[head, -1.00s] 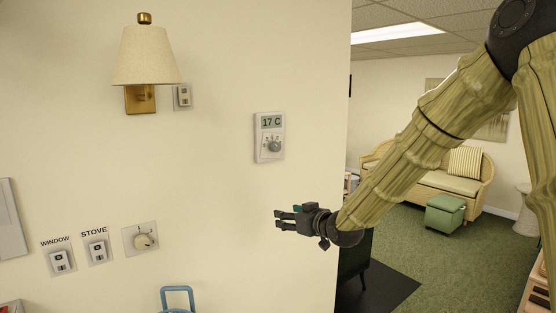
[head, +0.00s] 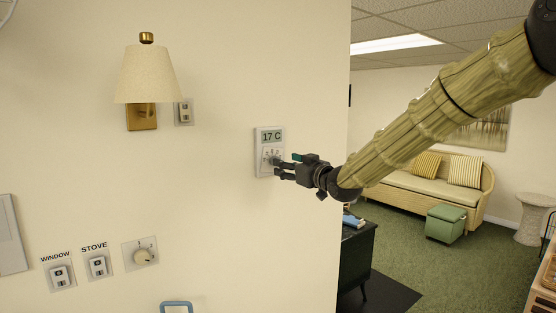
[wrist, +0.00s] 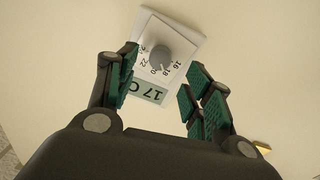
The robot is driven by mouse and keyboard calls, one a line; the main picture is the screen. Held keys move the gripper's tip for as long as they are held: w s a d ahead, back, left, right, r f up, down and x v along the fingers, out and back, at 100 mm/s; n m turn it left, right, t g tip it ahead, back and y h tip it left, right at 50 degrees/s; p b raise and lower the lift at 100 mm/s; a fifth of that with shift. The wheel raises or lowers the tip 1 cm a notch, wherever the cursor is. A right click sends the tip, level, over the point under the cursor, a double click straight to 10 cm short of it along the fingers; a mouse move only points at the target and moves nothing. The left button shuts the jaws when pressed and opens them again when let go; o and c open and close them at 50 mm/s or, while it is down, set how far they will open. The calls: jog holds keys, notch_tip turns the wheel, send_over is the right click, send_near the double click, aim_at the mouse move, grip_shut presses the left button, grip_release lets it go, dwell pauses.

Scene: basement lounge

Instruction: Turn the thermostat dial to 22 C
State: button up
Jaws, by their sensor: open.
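The thermostat (head: 264,146) is a white wall box with a display that reads 17 C above a grey dial. In the wrist view the dial (wrist: 160,57) shows upside down, with printed numbers such as 16, 18, 20 and 22 around it. My gripper (head: 277,168) is at the lower right part of the thermostat and partly hides the dial in the head view. In the wrist view my gripper (wrist: 160,85) is open, its green-padded fingers apart on either side of the thermostat's lower picture area. The dial lies beyond the fingertips, and nothing is between the pads.
A wall lamp (head: 148,75) with a switch plate (head: 184,111) is up and left. Window switch (head: 60,277), stove switch (head: 98,266) and a round knob (head: 143,256) are lower left. The wall around the thermostat is bare. A dark cabinet (head: 357,262) stands beyond the wall's edge.

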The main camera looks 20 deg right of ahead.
jog(key=shift+p+x, duration=0.95)
jog(key=shift+x, duration=1.95)
jog(key=shift+c, duration=0.4)
jog(key=c, duration=0.9)
